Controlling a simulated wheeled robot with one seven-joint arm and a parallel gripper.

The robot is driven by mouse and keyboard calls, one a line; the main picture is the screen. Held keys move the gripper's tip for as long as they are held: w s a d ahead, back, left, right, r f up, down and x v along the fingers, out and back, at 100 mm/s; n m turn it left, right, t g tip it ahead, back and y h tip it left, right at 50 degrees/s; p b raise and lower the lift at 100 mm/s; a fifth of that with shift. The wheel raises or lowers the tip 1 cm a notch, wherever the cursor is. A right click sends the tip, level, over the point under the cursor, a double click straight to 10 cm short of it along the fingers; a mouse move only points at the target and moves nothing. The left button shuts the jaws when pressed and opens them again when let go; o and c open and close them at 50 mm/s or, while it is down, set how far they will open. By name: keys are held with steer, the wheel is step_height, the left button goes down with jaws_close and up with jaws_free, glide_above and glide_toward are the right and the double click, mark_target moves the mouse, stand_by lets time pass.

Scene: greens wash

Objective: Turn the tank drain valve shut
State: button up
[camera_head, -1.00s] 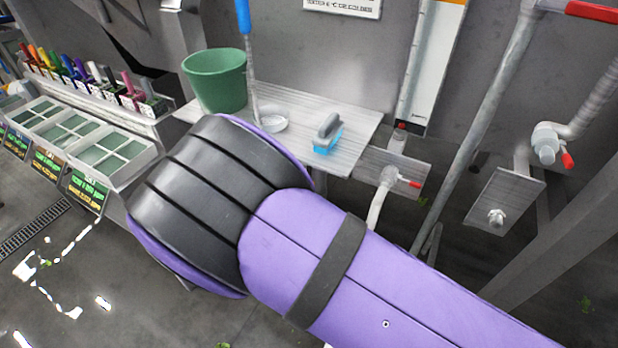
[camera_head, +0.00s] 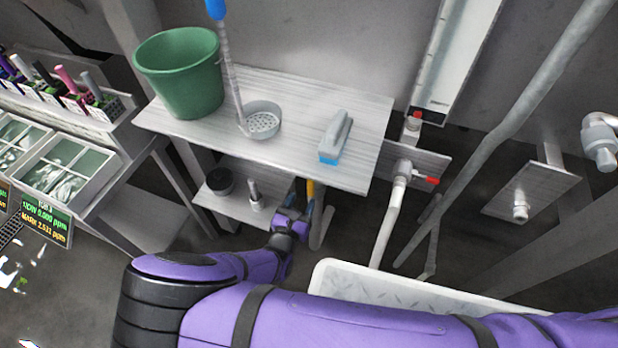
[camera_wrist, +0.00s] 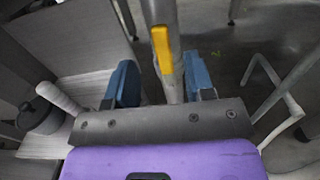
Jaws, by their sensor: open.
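A yellow lever (camera_wrist: 162,48) lies along a grey upright pipe (camera_wrist: 160,10) in the wrist view. It also shows as a yellow strip (camera_head: 310,188) under the shelf in the head view. I take it for the drain valve's handle; no label is legible. My gripper (camera_wrist: 160,80) is open, its two blue fingers on either side of the lever and pipe, with gaps visible. In the head view my gripper (camera_head: 301,208) is below the shelf's front edge. The valve body is hidden. A separate red-handled valve (camera_head: 427,181) sits on a wall plate to the right.
The upper shelf (camera_head: 355,100) holds a green bucket (camera_head: 180,80), a strainer (camera_head: 262,122) and a brush (camera_head: 335,135). A lower shelf (camera_head: 225,204) holds a dark round item (camera_head: 220,182). A white tray (camera_head: 400,292) lies right of my gripper. A bent white pipe (camera_wrist: 270,75) stands right of the fingers.

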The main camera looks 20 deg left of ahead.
mark_target(310, 184)
steer(key=w, duration=0.7)
steer(key=shift+w+d, duration=0.3)
steer(key=shift+w, duration=0.05)
jaws_close()
